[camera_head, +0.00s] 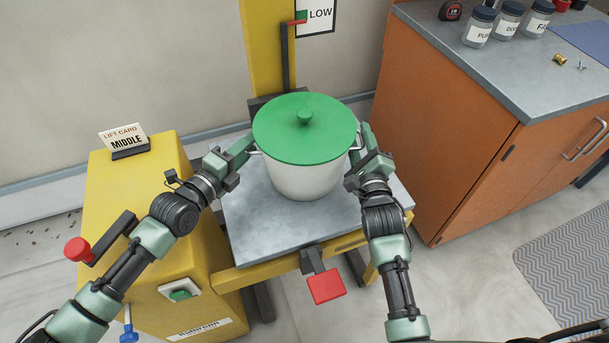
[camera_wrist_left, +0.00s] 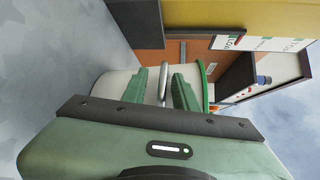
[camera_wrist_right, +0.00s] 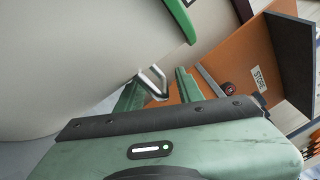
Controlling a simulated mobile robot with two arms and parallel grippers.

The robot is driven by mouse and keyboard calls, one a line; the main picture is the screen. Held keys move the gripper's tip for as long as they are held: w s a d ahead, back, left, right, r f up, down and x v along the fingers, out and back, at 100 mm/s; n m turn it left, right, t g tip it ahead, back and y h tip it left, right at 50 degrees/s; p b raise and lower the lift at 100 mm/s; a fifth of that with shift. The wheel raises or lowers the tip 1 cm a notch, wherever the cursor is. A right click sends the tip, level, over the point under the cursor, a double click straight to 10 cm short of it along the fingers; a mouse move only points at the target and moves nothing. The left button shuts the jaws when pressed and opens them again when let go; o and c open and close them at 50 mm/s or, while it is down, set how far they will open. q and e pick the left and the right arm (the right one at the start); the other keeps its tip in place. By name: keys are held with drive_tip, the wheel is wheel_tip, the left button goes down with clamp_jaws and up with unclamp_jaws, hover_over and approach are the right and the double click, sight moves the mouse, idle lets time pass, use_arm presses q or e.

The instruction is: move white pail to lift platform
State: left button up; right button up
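The white pail (camera_head: 305,182) with a green lid (camera_head: 280,135) is upright over the grey lift platform (camera_head: 260,236) and appears to rest on it. My left gripper (camera_head: 243,150) is at the pail's left handle. In the left wrist view the metal handle (camera_wrist_left: 163,82) lies between its parted fingers (camera_wrist_left: 160,90), with gaps showing. My right gripper (camera_head: 366,142) is at the right handle. In the right wrist view that handle (camera_wrist_right: 152,82) lies between its parted fingers (camera_wrist_right: 158,92), also with a gap. The pail's far underside is hidden.
A yellow cabinet (camera_head: 150,180) with a red-knobbed lever and a "MIDDLE" lift card (camera_head: 124,140) stands left. A red pedal (camera_head: 326,287) is in front of the platform. An orange cabinet (camera_head: 450,130) with labelled jars stands right. A "LOW" sign (camera_head: 318,14) hangs behind.

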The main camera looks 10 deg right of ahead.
use_arm(q)
drive_tip(key=shift+s+r, duration=0.1)
drive_tip(key=shift+r, duration=0.05)
use_arm(e)
drive_tip(key=shift+s, duration=0.1)
use_arm(q)
drive_tip(key=v, duration=1.2)
use_arm(e)
drive_tip(key=s, duration=1.2)
drive_tip(key=shift+a, duration=0.1)
